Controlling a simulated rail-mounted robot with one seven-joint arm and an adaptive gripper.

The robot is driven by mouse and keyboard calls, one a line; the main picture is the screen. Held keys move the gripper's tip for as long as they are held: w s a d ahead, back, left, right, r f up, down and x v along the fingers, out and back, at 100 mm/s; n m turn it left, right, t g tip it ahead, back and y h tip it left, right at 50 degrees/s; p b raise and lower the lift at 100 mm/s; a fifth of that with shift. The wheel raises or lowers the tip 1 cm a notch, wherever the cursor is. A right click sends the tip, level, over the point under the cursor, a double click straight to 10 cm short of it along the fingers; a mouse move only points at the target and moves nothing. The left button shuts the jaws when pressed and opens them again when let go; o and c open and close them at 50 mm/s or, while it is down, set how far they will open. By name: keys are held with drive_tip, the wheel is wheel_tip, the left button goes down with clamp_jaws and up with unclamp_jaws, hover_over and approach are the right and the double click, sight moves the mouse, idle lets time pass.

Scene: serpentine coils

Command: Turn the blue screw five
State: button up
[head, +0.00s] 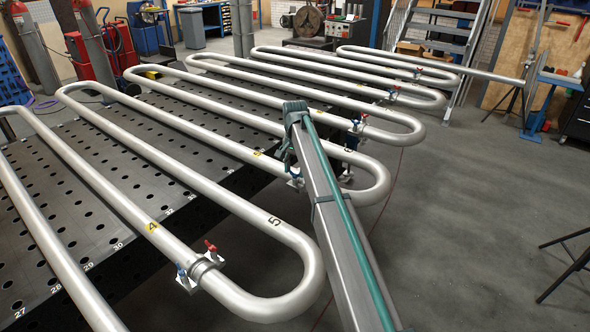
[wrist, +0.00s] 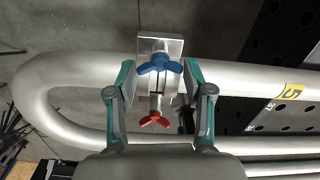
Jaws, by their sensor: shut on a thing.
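The blue screw (wrist: 160,64), a wing screw, sits on a metal clamp block (wrist: 172,46) on the silver coil pipe (wrist: 70,88), near a yellow label (wrist: 292,90) reading 5. My gripper (wrist: 160,72) has one finger on each side of the blue screw in the wrist view and is shut on its wings. A red wing screw (wrist: 153,120) shows below it, between the finger links. In the head view, my gripper (head: 289,160) hangs down at the clamp beside a pipe bend; my arm and fingers largely hide the blue screw there.
Serpentine pipes (head: 180,140) run across a perforated table (head: 75,190). Another clamp with a red handle (head: 211,246) is on the near coil, and further clamps sit on the coils behind. The floor (head: 470,210) to the right is mostly open.

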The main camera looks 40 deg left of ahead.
drive_tip(key=shift+w+a+r, duration=0.1)
drive_tip(key=shift+a+r, duration=0.05)
drive_tip(key=shift+r, duration=0.15)
drive_tip(key=o, duration=1)
drive_tip(key=shift+o, duration=0.8)
drive_tip(key=shift+f, duration=0.15)
wheel_tip(320, 180, up, 12)
